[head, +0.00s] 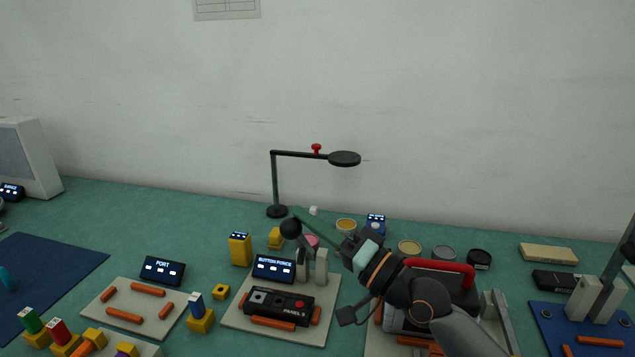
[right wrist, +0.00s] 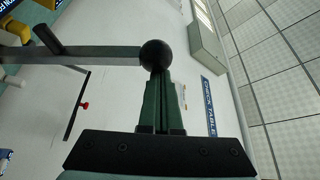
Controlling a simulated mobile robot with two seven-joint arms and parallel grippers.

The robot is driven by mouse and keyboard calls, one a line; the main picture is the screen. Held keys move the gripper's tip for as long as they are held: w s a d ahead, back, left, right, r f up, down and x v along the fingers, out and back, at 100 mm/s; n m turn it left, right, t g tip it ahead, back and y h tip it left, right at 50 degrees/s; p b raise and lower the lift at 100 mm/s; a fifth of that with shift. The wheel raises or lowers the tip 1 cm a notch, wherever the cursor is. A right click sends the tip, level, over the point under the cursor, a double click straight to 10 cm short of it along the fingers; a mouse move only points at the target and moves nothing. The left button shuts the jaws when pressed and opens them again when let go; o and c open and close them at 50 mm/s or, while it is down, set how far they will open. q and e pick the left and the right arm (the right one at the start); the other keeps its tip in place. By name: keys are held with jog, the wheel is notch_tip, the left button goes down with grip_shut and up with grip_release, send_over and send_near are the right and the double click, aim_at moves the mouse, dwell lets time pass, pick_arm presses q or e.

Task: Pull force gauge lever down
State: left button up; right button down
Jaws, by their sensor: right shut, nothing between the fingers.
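The force gauge lever ends in a black ball knob (head: 290,228). Its grey arm slants up from two pale posts (head: 321,266) behind the black PANEL S box (head: 280,306). A lit BUTTON FORCE display (head: 274,267) stands beside the posts. My right gripper (head: 300,215) is shut and empty, its green fingers reaching left beside the knob. In the right wrist view, the knob (right wrist: 155,54) lies at the tips of the closed fingers (right wrist: 160,78), and the lever arm (right wrist: 95,54) runs left from it. I cannot tell whether they touch. My left gripper is out of view.
A black lamp-like stand (head: 275,185) rises behind the fixture. A yellow block (head: 240,250) and a PORT display (head: 162,270) are to the left. A red-handled device (head: 440,266) sits under my right arm. A blue board (head: 548,318) with posts is at the right.

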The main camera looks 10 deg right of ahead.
pick_arm(q)
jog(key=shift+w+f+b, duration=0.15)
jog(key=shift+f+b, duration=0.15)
jog(key=shift+b, duration=0.45)
pick_arm(e)
jog(key=s+a+f, duration=0.3)
jog(key=s+f, duration=0.3)
jog(key=f, duration=0.2)
jog(key=shift+s+f, duration=0.4)
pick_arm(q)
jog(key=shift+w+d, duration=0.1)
pick_arm(e)
notch_tip(320, 180, up, 5)
jog(key=p, duration=0.5)
pick_arm(q)
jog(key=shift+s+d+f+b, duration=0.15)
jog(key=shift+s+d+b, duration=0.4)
jog(key=shift+b, duration=2.1)
pick_arm(e)
jog(key=s+d+f, duration=0.3)
jog(key=d+f, duration=0.2)
jog(key=d, duration=0.3)
jog(key=shift+s+d+f, duration=0.35)
jog(key=shift+d, duration=0.05)
